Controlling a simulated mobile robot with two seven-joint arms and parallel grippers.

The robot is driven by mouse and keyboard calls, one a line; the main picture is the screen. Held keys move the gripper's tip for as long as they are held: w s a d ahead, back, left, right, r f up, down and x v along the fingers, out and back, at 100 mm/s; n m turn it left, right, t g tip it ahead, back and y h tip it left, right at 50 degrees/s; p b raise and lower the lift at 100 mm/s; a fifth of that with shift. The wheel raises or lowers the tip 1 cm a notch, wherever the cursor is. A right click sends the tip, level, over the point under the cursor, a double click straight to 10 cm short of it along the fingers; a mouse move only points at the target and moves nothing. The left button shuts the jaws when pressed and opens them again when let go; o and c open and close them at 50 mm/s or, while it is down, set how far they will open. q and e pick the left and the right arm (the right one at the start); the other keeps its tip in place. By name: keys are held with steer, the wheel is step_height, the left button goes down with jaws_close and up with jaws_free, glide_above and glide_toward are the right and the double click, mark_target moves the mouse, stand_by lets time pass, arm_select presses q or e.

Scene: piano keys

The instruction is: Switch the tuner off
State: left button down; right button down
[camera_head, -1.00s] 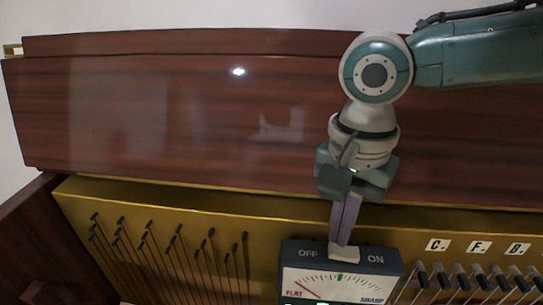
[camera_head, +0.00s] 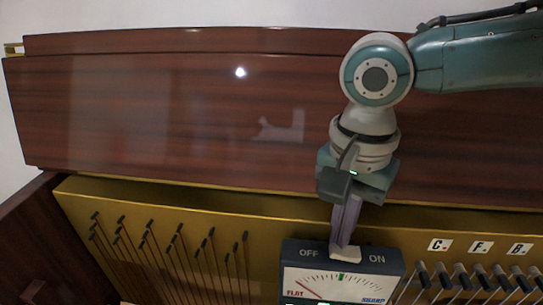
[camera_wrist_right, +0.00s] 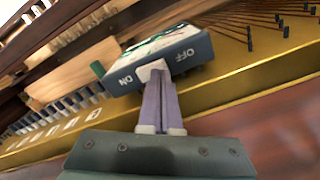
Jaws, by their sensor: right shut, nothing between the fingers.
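The tuner (camera_head: 338,283) is a dark box with a white dial face, set in the piano below my right gripper. Its top edge carries the words OFF on the left and ON on the right. A pale rocker switch (camera_head: 345,254) sits between those words. My right gripper (camera_head: 344,243) is shut and empty, with its fingertips down at the switch, seemingly touching it. The right wrist view shows the closed fingers (camera_wrist_right: 162,118) meeting the white switch (camera_wrist_right: 153,71) on the tuner (camera_wrist_right: 158,62). The fingertips partly hide the switch. My left gripper is out of view.
A gold piano plate (camera_head: 150,200) with tuning pins (camera_head: 178,240) runs left of the tuner. Note labels (camera_head: 480,247) and dark-tipped pins (camera_head: 480,272) lie to its right. The reddish-brown wooden panel (camera_head: 180,120) stands behind.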

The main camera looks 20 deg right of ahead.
steer(key=shift+f+b, duration=0.35)
steer(key=shift+f, duration=0.4)
steer(key=shift+r, duration=0.1)
step_height(320, 180, up, 3)
steer(key=p, duration=0.4)
step_height(320, 180, up, 4)
steer(key=p, duration=0.4)
steer(key=shift+p, duration=0.4)
